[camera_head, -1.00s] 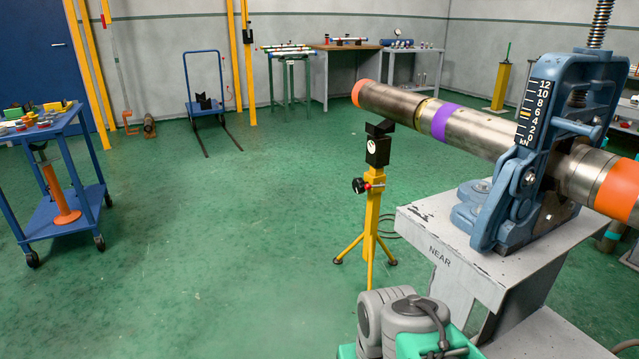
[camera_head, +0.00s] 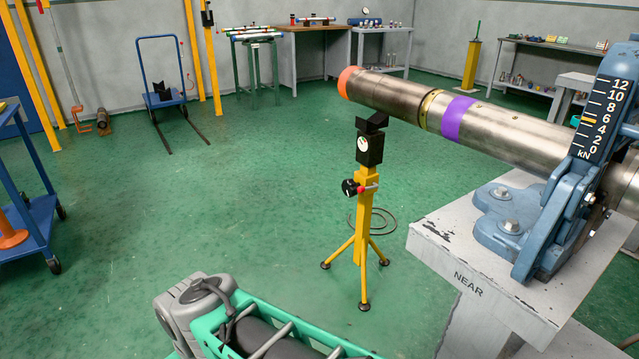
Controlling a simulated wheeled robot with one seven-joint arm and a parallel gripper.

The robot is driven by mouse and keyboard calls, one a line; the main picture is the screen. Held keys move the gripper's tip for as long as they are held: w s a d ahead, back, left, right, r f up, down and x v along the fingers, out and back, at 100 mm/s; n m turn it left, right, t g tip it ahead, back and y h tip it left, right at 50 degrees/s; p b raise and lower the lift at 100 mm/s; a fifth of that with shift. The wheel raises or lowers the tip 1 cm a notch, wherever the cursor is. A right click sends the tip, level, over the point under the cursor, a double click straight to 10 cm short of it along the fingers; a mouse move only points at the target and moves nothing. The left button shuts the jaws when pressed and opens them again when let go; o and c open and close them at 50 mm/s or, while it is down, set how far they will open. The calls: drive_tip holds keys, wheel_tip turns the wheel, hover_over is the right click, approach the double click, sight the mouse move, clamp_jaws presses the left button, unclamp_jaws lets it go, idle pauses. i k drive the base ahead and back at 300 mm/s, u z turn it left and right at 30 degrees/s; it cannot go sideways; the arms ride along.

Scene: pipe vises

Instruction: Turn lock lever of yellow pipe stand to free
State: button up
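The yellow pipe stand (camera_head: 360,235) stands on three legs on the green floor, left of the vise bench. Its black head (camera_head: 369,149) has a white round gauge, and a V-shaped cradle on top lies under the pipe (camera_head: 400,97). I cannot tell whether the cradle touches the pipe. A black knob (camera_head: 349,187) and a small red lock lever (camera_head: 368,188) sit on the post below the head. The lever points right, roughly level. My gripper is not in view; only a green and grey part of my arm shows at the bottom.
The pipe runs from the blue vise (camera_head: 561,215) on the grey NEAR bench (camera_head: 470,262). A cable (camera_head: 385,220) lies coiled behind the stand. A blue cart (camera_head: 25,200) stands at left, a blue trolley (camera_head: 165,100) behind. The floor left of the stand is clear.

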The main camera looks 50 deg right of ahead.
sight(361, 189)
drive_tip(key=z, duration=0.1)
drive_tip(key=i, duration=1)
drive_tip(key=z, duration=0.75)
drive_tip(key=i, duration=0.65)
drive_tip(key=z, duration=0.45)
